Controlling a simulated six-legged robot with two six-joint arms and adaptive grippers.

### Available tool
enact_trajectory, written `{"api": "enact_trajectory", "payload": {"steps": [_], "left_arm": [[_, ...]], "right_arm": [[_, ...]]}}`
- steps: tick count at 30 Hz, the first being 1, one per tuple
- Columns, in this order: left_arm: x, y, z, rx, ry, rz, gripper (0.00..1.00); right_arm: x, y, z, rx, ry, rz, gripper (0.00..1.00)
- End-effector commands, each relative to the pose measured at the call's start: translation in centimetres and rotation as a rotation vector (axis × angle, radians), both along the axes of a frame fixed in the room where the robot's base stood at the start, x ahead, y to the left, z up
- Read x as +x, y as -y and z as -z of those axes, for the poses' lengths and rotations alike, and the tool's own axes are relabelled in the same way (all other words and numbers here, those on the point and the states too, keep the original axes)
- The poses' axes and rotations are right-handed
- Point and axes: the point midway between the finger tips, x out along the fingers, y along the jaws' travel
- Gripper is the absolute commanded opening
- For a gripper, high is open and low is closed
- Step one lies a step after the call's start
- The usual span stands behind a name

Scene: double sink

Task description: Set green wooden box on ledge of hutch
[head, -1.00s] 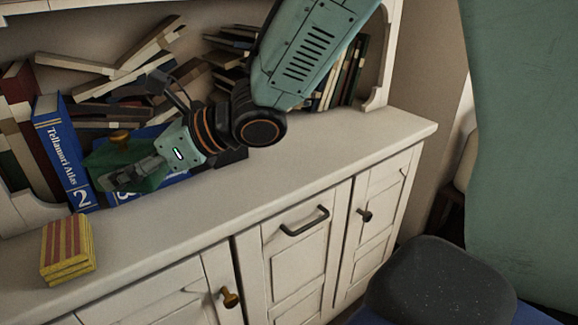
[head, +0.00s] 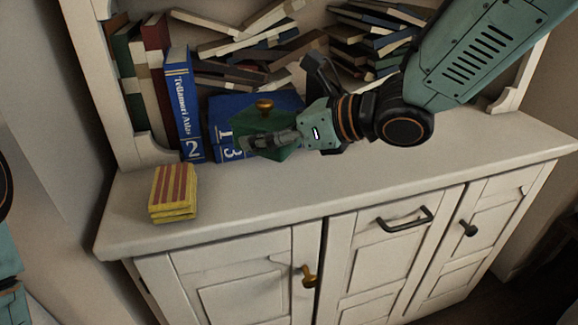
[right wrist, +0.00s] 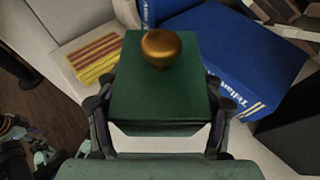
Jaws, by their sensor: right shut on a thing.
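The green wooden box (head: 245,121) has a round brass knob on top. In the head view it is in front of the blue books on the white hutch (head: 350,170), partly hidden by my right gripper (head: 272,142). In the right wrist view the green box (right wrist: 140,95) fills the middle, with the fingers of my right gripper (right wrist: 158,105) on both sides of it, shut on it. The box looks upright, at or just above the ledge; I cannot tell whether it touches. My left gripper is not in view.
A yellow and red striped block (head: 174,192) sits on the ledge at left. A blue atlas (head: 183,105) stands upright, and another blue book (head: 228,150) lies behind the box. Several books are piled on the shelf behind. The ledge is clear in front and right of the gripper.

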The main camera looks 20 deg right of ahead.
Motion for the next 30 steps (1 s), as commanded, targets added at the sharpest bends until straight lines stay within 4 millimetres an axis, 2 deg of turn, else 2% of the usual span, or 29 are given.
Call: {"api": "enact_trajectory", "payload": {"steps": [1,3,11,17,30], "left_arm": [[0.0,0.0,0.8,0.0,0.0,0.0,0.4],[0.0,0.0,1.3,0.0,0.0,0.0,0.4],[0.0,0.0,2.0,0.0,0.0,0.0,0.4],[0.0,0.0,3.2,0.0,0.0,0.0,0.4],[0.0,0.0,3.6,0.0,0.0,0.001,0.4]], "right_arm": [[0.0,0.0,1.4,0.003,-0.002,-0.001,0.31],[0.0,0.0,2.6,0.003,-0.003,0.002,0.31],[0.2,0.1,4.3,0.002,0.002,0.002,0.31],[0.2,0.2,7.2,0.003,-0.001,0.004,0.31],[0.2,0.2,7.7,0.002,0.003,0.004,0.31]]}}
